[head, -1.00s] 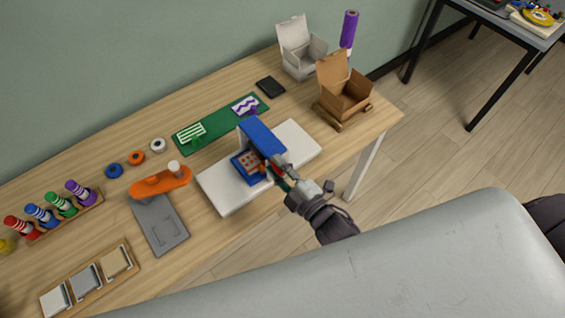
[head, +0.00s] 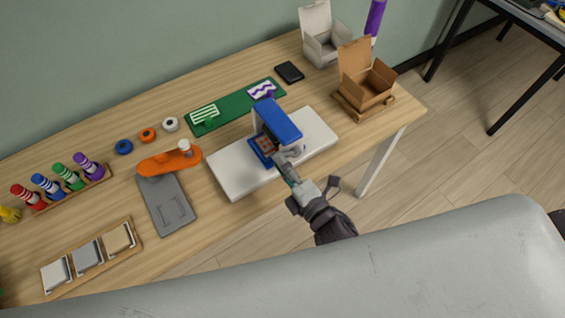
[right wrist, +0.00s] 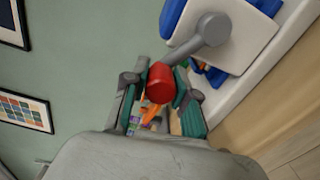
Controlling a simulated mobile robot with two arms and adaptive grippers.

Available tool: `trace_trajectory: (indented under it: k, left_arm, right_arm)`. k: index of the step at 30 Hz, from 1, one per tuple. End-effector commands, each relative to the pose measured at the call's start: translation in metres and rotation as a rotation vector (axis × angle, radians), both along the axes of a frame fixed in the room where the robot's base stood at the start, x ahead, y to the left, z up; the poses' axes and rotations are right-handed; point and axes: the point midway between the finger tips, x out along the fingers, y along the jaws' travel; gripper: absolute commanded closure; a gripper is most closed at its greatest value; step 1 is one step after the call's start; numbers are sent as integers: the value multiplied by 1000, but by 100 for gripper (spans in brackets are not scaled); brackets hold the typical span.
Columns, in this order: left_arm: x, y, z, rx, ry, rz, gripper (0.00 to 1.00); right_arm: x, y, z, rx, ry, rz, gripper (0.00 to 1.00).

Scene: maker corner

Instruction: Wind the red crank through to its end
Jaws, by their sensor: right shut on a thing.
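A blue and white press (head: 277,122) stands on a white base board (head: 232,183) on the wooden table. Its crank shows in the right wrist view, with a grey arm (right wrist: 196,40) running from a round hub down to a red knob (right wrist: 160,84). My right gripper (right wrist: 160,92) is shut on the red knob, one green-padded finger on each side of it. In the head view my right gripper (head: 289,173) is at the press's near right side and hides the knob. A small orange-dotted plate (head: 265,146) lies under the press's blue head. My left gripper is out of view.
An open cardboard box (head: 368,86) and a white box (head: 322,45) stand at the table's right end. An orange tool (head: 168,161) and a grey plate (head: 165,212) lie left of the board. A green mat (head: 232,108) lies behind it.

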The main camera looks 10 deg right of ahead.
Motion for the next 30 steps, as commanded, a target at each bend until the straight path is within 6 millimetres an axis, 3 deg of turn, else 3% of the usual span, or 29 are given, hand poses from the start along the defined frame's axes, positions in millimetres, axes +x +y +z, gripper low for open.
trace_trajectory:
  k: [12,13,17,26,30]
  left_arm:
    - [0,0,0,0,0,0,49]
    - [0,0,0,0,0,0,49]
    - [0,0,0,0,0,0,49]
    - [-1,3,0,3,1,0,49]
    - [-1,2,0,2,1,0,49]
  right_arm:
    - [4,-4,7,-10,-18,-6,100]
    - [4,-4,7,-10,-19,-6,68]
    - [3,-3,6,-8,-15,-6,48]
    - [1,-2,3,-5,-9,-2,48]
    - [-12,-6,1,-5,-4,-4,48]
